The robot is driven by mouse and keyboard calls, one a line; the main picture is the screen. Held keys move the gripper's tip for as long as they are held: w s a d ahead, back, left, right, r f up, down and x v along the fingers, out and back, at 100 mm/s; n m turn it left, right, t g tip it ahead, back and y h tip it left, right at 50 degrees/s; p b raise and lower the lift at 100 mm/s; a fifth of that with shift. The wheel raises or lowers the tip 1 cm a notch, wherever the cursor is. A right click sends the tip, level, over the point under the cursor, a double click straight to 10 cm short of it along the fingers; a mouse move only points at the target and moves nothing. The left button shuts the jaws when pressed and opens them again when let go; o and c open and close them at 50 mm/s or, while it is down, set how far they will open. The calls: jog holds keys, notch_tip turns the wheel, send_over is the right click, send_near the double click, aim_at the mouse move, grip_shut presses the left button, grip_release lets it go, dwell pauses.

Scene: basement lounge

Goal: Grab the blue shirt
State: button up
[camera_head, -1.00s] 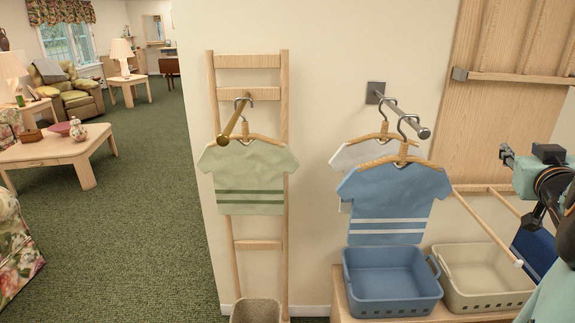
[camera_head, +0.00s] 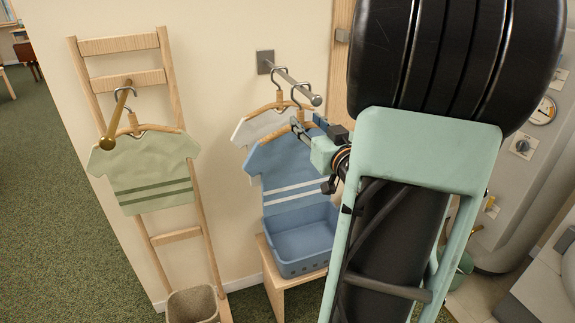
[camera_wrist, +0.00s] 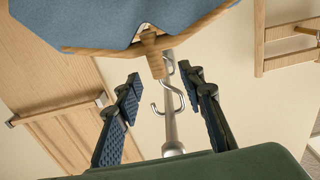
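The blue shirt (camera_head: 284,172) with white stripes hangs on a wooden hanger (camera_head: 278,137) from a metal wall rail (camera_head: 294,85). My gripper (camera_head: 307,124) is at the upper right of this shirt, near the hanger; my arm hides the area to its right. In the wrist view, my gripper (camera_wrist: 164,80) is open, its two dark fingers apart and empty. The wooden hanger's middle (camera_wrist: 152,48) and metal hook (camera_wrist: 180,97) show ahead between the fingers, with the blue shirt (camera_wrist: 90,22) at the top of the picture. Contact with the hanger cannot be told.
A white shirt (camera_head: 262,124) hangs close behind the blue one. A blue basket (camera_head: 300,245) stands on a wooden bench (camera_head: 275,280) below. A green shirt (camera_head: 150,168) hangs from a brass peg (camera_head: 117,118) on a wooden ladder (camera_head: 125,45). A bin (camera_head: 193,305) stands below it.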

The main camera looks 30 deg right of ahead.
aim_at(302, 116)
jog(key=shift+x, duration=2.75)
jog(key=shift+s+d, duration=0.1)
jog(key=shift+d, duration=0.1)
jog(key=shift+c, duration=0.6)
grip_shut()
